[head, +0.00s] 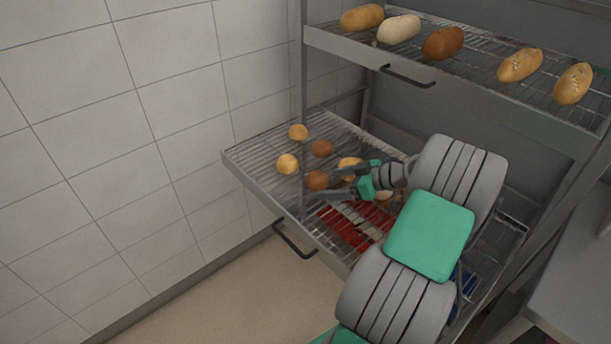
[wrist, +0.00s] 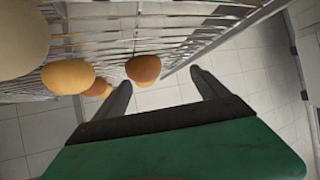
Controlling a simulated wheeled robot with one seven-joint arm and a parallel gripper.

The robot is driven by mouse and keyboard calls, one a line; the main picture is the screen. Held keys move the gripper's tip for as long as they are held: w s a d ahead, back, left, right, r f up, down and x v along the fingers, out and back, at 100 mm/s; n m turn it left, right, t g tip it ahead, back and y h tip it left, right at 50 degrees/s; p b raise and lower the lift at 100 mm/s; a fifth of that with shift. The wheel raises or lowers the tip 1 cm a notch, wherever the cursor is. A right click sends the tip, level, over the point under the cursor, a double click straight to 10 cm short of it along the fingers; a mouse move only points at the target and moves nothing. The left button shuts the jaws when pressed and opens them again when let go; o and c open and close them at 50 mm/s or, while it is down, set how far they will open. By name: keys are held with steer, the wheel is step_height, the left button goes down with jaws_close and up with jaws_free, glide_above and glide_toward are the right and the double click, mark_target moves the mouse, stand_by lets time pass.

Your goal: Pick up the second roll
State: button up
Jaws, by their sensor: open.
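Several round rolls lie on the lower wire rack (head: 240,158), and the frames do not mark which one is the second. A brown roll (head: 317,180) lies at my gripper's fingertips. In the wrist view a brown roll (wrist: 143,69) shows between and just past the tips, nearer the left finger. My gripper (head: 318,183) is open and empty, reaching in from the right; it also shows in the wrist view (wrist: 160,78).
The upper rack (head: 460,62) holds several long loaves above and behind my arm. A red piece (head: 352,226) lies below or on the lower rack near my gripper. A dark handle (head: 293,240) sticks out in front. A tiled wall (head: 150,130) stands at the left.

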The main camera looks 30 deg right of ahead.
mark_target(318, 182)
steer(key=x, duration=0.2)
steer(key=p+x, duration=0.1)
steer(key=x, duration=0.4)
steer(key=shift+w+d+f+p, duration=0.15)
steer(key=shift+w+d+p, duration=0.05)
steer(key=shift+w+p, duration=0.2)
steer(key=c, duration=1.4)
